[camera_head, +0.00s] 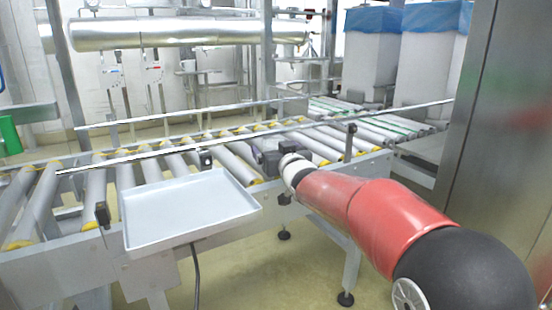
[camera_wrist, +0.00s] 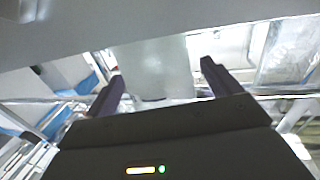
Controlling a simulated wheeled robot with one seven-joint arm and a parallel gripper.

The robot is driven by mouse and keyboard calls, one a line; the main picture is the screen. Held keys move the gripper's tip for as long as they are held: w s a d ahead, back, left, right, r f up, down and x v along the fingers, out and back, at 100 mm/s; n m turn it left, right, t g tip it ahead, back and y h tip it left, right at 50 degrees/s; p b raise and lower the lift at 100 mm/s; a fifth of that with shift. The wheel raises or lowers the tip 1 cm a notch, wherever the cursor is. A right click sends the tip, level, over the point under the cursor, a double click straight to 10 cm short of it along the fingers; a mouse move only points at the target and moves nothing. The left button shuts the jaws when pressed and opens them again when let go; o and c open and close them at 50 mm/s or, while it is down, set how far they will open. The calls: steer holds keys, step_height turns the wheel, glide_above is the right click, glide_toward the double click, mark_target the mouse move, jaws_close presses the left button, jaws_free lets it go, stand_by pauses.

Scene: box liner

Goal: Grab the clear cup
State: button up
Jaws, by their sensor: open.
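My gripper (camera_wrist: 161,72) is open in the wrist view, with one dark finger on each side. A pale grey, translucent-looking shape (camera_wrist: 155,68) with a rounded lower edge shows between the fingers. It may be the clear cup, but I cannot tell for sure, nor whether the fingers touch it. In the head view my red and black arm reaches from the lower right to the roller conveyor. My gripper (camera_head: 266,160) is small and dark there, over the rollers. No clear cup can be made out in the head view.
An empty pale tray (camera_head: 188,212) sits at the conveyor's near side. The roller conveyor (camera_head: 180,165) has thin metal guide rails (camera_head: 250,133) above it. White boxes with blue liners (camera_head: 372,50) stand at the back right. A steel cabinet (camera_head: 500,150) stands at the right.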

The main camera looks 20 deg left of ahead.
steer(key=shift+a, duration=0.1)
steer(key=shift+c, duration=0.2)
steer(key=c, duration=1)
